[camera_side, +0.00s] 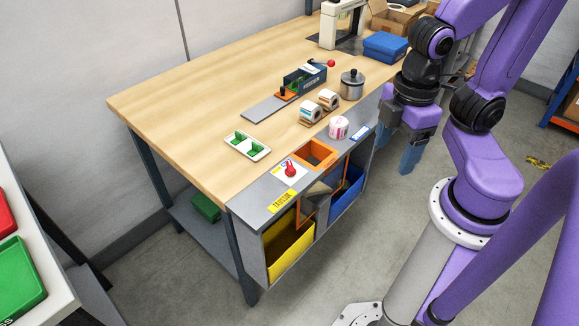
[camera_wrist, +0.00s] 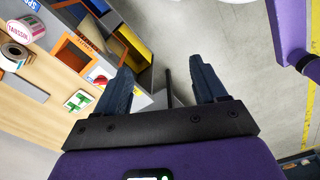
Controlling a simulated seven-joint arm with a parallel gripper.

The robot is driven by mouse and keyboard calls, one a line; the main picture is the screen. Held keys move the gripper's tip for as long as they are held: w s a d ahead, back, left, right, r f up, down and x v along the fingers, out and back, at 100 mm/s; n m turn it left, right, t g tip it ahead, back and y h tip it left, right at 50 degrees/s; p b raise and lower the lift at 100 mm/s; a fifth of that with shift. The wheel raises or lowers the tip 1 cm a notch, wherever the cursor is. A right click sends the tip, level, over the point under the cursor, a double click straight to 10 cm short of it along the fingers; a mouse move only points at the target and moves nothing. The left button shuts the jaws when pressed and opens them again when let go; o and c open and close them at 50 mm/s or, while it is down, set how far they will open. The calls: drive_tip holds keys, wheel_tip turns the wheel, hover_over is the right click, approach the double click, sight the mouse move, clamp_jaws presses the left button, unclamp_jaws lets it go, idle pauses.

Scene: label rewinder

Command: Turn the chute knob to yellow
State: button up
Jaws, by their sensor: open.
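The red chute knob (camera_side: 290,171) sits on a white plate on the grey top of the chute unit; its exact pointing direction is too small to tell. It also shows in the wrist view (camera_wrist: 99,79), left of my fingers. The orange-rimmed chute opening (camera_side: 318,151) is behind it. Below are a yellow bin (camera_side: 287,247) on the left and a blue bin (camera_side: 346,195) on the right, with a tilted flap (camera_side: 317,190) between them. My gripper (camera_side: 409,160) is open and empty, pointing down over the floor, right of the unit and apart from the knob.
A blue box (camera_side: 385,47) is at the back. The space between my gripper and the unit looks clear.

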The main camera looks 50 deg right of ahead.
drive_tip(key=shift+w+a, duration=0.1)
drive_tip(key=shift+w, duration=0.15)
drive_tip(key=c, duration=0.4)
drive_tip(key=m, duration=2)
hover_over(290, 166)
drive_tip(key=f, duration=0.1)
wheel_tip(290, 166, down, 17)
drive_tip(key=shift+f, duration=0.2)
clamp_jaws()
